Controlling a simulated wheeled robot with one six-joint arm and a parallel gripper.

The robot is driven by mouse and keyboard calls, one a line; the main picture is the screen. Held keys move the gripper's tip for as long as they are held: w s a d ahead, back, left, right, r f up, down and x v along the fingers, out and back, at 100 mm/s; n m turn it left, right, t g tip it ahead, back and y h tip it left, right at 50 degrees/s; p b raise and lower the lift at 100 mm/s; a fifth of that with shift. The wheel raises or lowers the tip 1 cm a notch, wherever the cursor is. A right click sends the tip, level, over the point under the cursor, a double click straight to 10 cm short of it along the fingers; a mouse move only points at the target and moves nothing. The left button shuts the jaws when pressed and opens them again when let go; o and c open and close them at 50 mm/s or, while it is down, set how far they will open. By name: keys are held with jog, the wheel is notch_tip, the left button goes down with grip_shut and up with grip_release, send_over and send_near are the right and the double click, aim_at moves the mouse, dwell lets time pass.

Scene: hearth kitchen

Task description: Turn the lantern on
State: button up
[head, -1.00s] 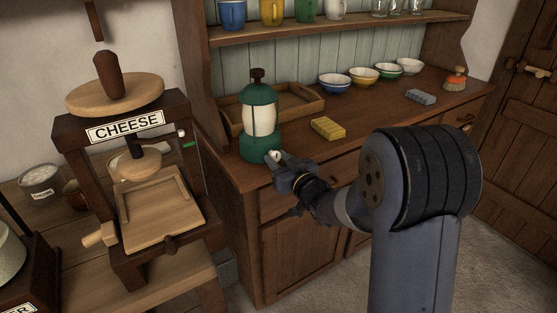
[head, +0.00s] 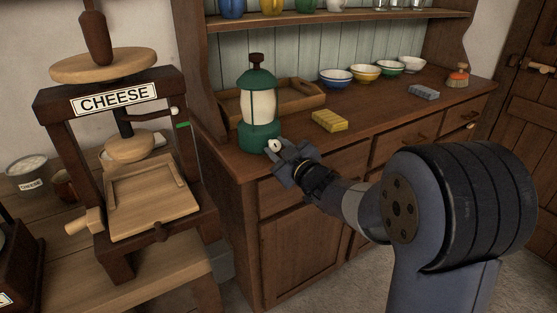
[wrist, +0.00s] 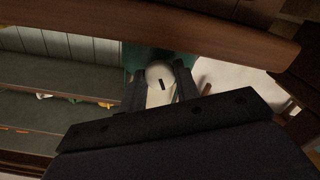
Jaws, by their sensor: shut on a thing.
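The lantern (head: 260,106) is green with a pale glass body and a dark top knob. It stands upright near the left front edge of the dresser counter. A small white knob with a dark mark (wrist: 162,76) shows on its base between my fingers in the wrist view. My gripper (head: 276,150) reaches up to the front of the lantern base and is shut on this knob. In the wrist view the fingers (wrist: 159,91) lie on either side of the knob. The lantern's glass looks pale; I cannot tell whether it is lit.
A wooden tray (head: 306,98) lies right behind the lantern. A yellow block (head: 329,121) lies to its right, with several bowls (head: 336,78) behind. A cheese press (head: 112,150) stands close on the left. The counter's front edge runs just under my gripper.

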jog(key=n+b, duration=0.5)
jog(key=n, duration=0.1)
jog(key=shift+f+b, duration=0.15)
jog(key=shift+b, duration=0.2)
jog(key=n+b, duration=0.4)
jog(key=n, duration=0.2)
jog(key=shift+n, duration=0.3)
jog(key=o, duration=0.9)
jog(key=shift+o, duration=0.4)
jog(key=shift+f, duration=0.1)
